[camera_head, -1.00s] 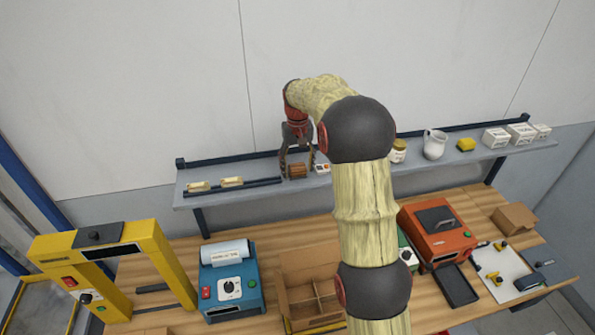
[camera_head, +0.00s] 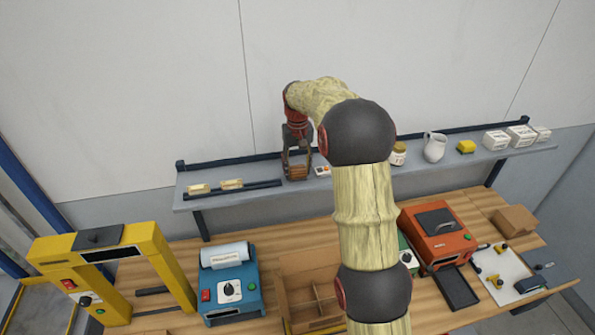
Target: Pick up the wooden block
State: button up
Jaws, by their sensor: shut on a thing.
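The wooden block (camera_head: 298,172) is a small brown block on the grey wall shelf (camera_head: 240,197), left of the shelf's middle. My gripper (camera_head: 298,166) reaches down from above with its fingers at the two sides of the block, shut on it. The block is at about shelf height; I cannot tell whether it still touches the shelf. My arm hides part of the shelf to the right of the gripper.
A small white item (camera_head: 322,171) lies close right of the block. Two pale pieces (camera_head: 231,184) lie left behind a dark rail. Below, the workbench holds a blue machine (camera_head: 230,283) and red machine (camera_head: 438,235).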

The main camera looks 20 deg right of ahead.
jog(key=shift+r+b, duration=0.3)
jog(key=shift+r, duration=0.35)
jog(key=s+a+r+b, duration=0.4)
jog(key=s+a+r, duration=0.5)
jog(key=a+r, duration=0.1)
jog(key=shift+s+r, duration=0.25)
jog(key=shift+r, duration=0.55)
jog(key=shift+a, duration=0.1)
